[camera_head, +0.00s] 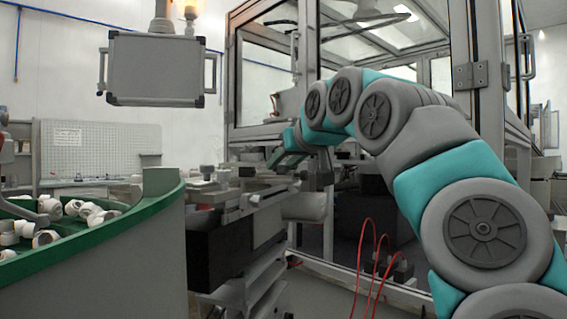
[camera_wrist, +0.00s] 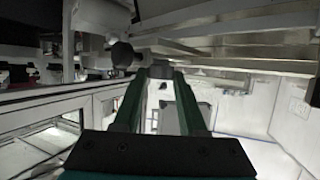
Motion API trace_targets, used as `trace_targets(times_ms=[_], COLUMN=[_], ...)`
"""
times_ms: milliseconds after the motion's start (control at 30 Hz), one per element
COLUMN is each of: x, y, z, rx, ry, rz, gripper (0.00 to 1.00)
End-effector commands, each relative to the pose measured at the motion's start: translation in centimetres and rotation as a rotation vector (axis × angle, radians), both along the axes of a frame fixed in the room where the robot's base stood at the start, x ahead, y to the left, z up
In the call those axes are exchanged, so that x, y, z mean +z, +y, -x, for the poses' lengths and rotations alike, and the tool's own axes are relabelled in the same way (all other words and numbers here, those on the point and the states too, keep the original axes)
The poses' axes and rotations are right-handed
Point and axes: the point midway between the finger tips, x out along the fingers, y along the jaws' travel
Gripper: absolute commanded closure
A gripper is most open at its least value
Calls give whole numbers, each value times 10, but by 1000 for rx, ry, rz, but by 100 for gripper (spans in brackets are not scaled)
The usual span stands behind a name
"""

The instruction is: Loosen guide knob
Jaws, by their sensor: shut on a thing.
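My gripper (camera_wrist: 160,75) shows in the wrist view with two green fingers reaching toward a metal rail assembly. Its tips are closed around a small dark grey part, apparently a guide knob (camera_wrist: 160,71), which they mostly hide. A second dark round knob (camera_wrist: 122,55) on a pale stem stands just left of the fingertips, apart from them. In the head view my gripper (camera_head: 280,161) is small, at the conveyor rails (camera_head: 245,198) in front of the glazed machine. The held knob cannot be made out there.
A green-rimmed bowl feeder (camera_head: 150,212) with several white caps (camera_head: 90,210) stands at the left. A grey control box (camera_head: 155,70) hangs above. The framed glass enclosure (camera_head: 262,85) stands behind the rails. Red cables (camera_head: 375,250) loop below my arm.

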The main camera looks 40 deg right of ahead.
Motion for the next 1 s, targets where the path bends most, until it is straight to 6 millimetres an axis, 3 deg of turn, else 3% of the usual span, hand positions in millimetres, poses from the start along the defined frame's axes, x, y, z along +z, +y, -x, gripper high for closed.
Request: trace_targets(times_ms=[333, 1000], x=[3, 0], y=[-1, -6], z=[0, -2], rx=[27, 317], ry=[3, 3], rz=[-2, -7], gripper=[100, 100])
